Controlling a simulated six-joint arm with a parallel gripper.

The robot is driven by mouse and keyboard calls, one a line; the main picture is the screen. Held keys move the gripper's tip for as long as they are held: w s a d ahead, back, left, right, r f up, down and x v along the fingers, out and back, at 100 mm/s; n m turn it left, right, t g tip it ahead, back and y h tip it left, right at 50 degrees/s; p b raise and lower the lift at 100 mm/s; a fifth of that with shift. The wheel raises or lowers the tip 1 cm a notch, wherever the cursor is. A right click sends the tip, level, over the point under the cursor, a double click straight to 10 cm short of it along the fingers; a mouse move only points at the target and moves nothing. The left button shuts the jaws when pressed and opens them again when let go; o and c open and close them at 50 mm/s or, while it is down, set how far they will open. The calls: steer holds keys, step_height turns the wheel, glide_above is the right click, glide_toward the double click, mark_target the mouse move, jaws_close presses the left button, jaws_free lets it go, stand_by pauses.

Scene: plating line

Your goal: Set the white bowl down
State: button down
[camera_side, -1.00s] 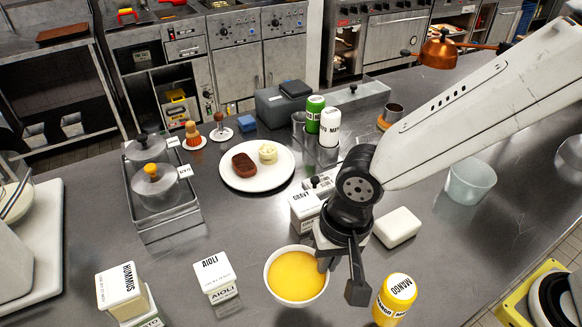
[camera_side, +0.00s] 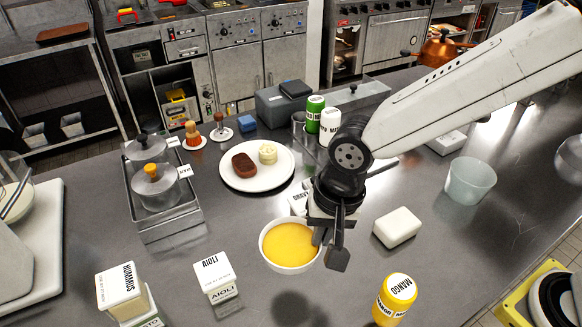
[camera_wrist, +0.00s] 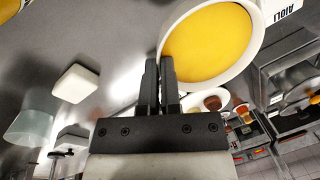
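The white bowl (camera_side: 265,255) holds a yellow-orange filling. In the side view it hangs above the steel counter, and a dark shadow lies on the counter below it. My gripper (camera_side: 328,243) is shut on the bowl's right rim. In the wrist view, the two fingers of my gripper (camera_wrist: 160,70) are close together at the rim of the white bowl (camera_wrist: 166,30). The bowl looks about level, and its underside is hidden.
A white plate (camera_side: 235,180) with brown and cream food stands behind the bowl. An aioli box (camera_side: 214,275), a hummus box (camera_side: 120,290) and a mango jar (camera_side: 395,298) stand in front. A white block (camera_side: 397,228) lies to the right. The counter between aioli and mango is bare.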

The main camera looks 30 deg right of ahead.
steer(key=w+d+r+m, duration=0.2)
steer(key=w, duration=0.2)
steer(key=w+a+f, duration=0.2)
steer(key=w+f, duration=0.1)
steer(key=w, duration=0.1)
steer(key=w+a+f, duration=0.2)
steer(key=w+f, duration=0.1)
steer(key=w, duration=0.1)
steer(key=w+a+f, duration=0.2)
steer(key=w+f, duration=0.1)
steer(key=shift+w+a, duration=0.15)
steer(key=shift+w, duration=0.25)
steer(key=shift+w+a+f, duration=0.1)
steer(key=shift+w+f, duration=0.05)
steer(key=shift+w+a+f, duration=0.1)
steer(key=shift+w+f, duration=0.15)
steer(key=shift+f, duration=1.6)
steer(key=shift+f, duration=0.15)
